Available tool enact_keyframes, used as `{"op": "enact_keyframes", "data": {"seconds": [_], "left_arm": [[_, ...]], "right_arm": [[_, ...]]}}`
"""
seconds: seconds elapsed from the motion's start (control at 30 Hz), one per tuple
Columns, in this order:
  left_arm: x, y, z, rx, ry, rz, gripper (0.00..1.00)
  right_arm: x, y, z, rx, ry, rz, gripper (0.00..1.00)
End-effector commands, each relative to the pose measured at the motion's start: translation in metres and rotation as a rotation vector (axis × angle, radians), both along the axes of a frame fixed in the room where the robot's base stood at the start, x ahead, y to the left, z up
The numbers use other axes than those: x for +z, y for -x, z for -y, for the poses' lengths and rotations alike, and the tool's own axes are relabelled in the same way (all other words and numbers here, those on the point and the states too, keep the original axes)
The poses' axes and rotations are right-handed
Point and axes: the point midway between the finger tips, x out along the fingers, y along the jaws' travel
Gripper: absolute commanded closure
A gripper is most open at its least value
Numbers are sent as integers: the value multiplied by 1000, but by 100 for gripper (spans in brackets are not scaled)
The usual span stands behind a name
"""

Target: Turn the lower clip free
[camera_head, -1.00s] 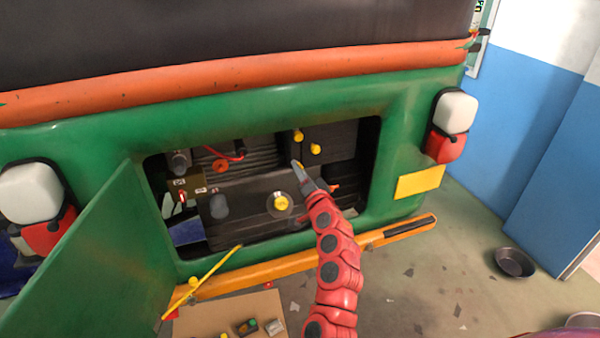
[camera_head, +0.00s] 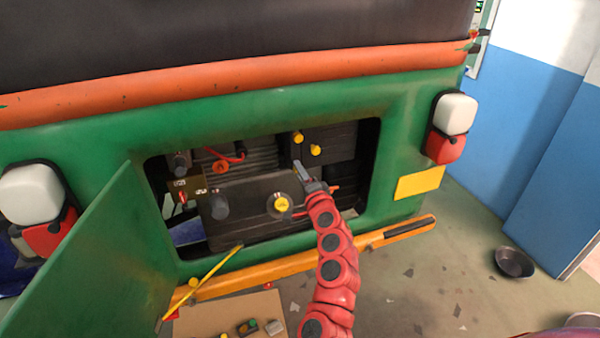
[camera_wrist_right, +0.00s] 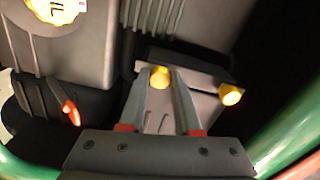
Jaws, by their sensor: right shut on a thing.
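My right gripper (camera_head: 301,168) reaches into the open bay of the green rickshaw. In the right wrist view its two fingers (camera_wrist_right: 160,88) are closed around a yellow clip (camera_wrist_right: 160,77), which I take to be the lower clip. In the head view the fingers hide this clip. Two other yellow pieces show just above the fingertips, one on the upper left (camera_head: 298,137) and one to its right (camera_head: 315,149). A second yellow piece (camera_wrist_right: 230,95) stands free to the right in the right wrist view. My left gripper is not in view.
A yellow cap (camera_head: 281,204) sits left of the gripper. The green flap (camera_head: 95,265) hangs open at the left, with a yellow rod (camera_head: 215,267) near it. The orange bumper (camera_head: 240,277) runs below the opening. A board (camera_head: 215,317) with small parts lies on the floor.

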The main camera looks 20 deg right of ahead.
Motion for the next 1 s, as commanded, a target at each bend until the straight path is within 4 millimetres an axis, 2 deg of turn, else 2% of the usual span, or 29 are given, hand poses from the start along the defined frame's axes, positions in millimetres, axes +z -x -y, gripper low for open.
{"op": "enact_keyframes", "data": {"seconds": [0.2, 0.23, 0.37, 0.77, 1.0], "left_arm": [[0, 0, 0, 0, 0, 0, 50], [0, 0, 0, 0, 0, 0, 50], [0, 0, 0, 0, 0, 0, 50], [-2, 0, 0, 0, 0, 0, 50], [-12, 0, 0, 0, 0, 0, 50]], "right_arm": [[0, 0, 0, 0, 0, -1, 100], [0, 0, 0, 0, 0, -1, 63], [0, 0, 0, 0, 1, 0, 39], [0, 3, 0, -1, 1, 1, 38], [-3, 29, 1, -2, 1, 1, 38]]}}
